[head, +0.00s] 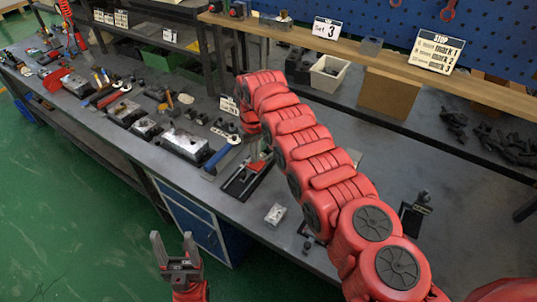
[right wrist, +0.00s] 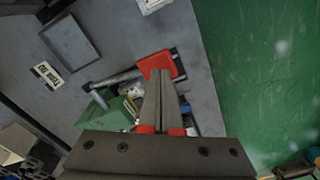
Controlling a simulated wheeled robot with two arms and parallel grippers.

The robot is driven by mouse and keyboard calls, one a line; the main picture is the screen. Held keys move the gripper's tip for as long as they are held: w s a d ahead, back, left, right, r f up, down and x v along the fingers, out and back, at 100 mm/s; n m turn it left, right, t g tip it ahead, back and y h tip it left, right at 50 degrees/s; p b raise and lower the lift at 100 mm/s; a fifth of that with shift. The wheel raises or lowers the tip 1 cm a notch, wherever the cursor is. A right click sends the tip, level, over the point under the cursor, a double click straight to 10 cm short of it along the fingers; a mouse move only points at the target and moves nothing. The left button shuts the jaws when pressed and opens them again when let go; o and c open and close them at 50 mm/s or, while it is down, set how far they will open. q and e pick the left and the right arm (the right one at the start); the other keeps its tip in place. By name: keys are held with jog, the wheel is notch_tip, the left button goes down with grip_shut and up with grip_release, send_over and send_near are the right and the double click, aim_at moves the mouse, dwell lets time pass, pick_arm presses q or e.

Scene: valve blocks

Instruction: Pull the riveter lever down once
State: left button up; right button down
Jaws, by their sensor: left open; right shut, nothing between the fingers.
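A riveter-like device stands on the workbench, with a dark base frame (head: 240,183) and a red part (head: 257,167). In the right wrist view a red block (right wrist: 157,63) and a dark rod (right wrist: 112,79) show beside my right gripper (right wrist: 160,74). My right gripper is shut and empty, its fingertips overlapping the red block in the picture; I cannot tell if they touch. Which part is the lever is not clear. In the head view my right arm mostly hides this gripper. My left gripper (head: 173,238) is open and empty, in front of the bench, over the floor.
The grey workbench (head: 225,205) carries metal blocks (head: 185,145), a blue-handled tool (head: 217,157) and a small light block (head: 275,215). The green floor (head: 80,240) at front left is clear.

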aim_at(256, 165)
jog(key=shift+f, duration=0.1)
jog(key=shift+f+b, duration=2.6)
jog(key=shift+f, duration=0.5)
notch_tip(256, 165, down, 8)
jog(key=b, duration=0.7)
notch_tip(256, 165, up, 9)
jog(key=p, duration=0.5)
jog(key=shift+f+p, duration=0.2)
jog(key=shift+p, duration=0.1)
jog(key=shift+r+p, duration=0.7)
jog(key=shift+r, duration=3.75)
